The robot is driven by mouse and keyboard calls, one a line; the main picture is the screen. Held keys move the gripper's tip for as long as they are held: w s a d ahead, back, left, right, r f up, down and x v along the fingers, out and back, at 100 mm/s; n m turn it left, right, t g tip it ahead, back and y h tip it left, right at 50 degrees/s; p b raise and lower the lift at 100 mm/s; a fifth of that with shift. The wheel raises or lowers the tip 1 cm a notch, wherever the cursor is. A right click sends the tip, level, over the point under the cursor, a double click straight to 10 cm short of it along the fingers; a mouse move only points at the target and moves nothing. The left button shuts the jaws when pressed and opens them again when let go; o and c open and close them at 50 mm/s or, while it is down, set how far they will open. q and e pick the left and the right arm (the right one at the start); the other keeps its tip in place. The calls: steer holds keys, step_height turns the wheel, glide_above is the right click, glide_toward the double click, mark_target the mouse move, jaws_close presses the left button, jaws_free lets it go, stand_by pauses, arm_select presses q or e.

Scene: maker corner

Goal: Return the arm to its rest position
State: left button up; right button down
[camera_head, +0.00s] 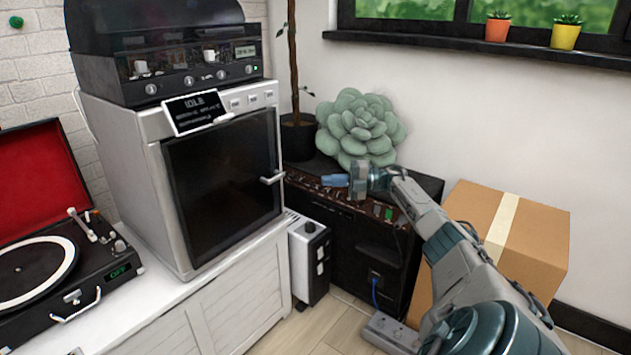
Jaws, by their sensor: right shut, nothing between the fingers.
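My right arm comes in from the lower right and reaches toward the middle of the view. Its gripper (330,181) points left, with its fingers shut and nothing held between them. In the picture it lies in front of the dark cabinet (341,236), just below the green succulent (359,127). I cannot tell how far it is above the cabinet top. My left gripper is not in view.
A white oven-like machine (160,135) labelled IDLE stands on a white cabinet (243,300), beside a turntable (95,275). A cardboard box (540,235) stands behind my right arm. A potted trunk (298,138) rises near the wall.

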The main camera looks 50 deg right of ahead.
steer(key=shift+s+d, duration=0.2)
steer(key=shift+a, duration=0.1)
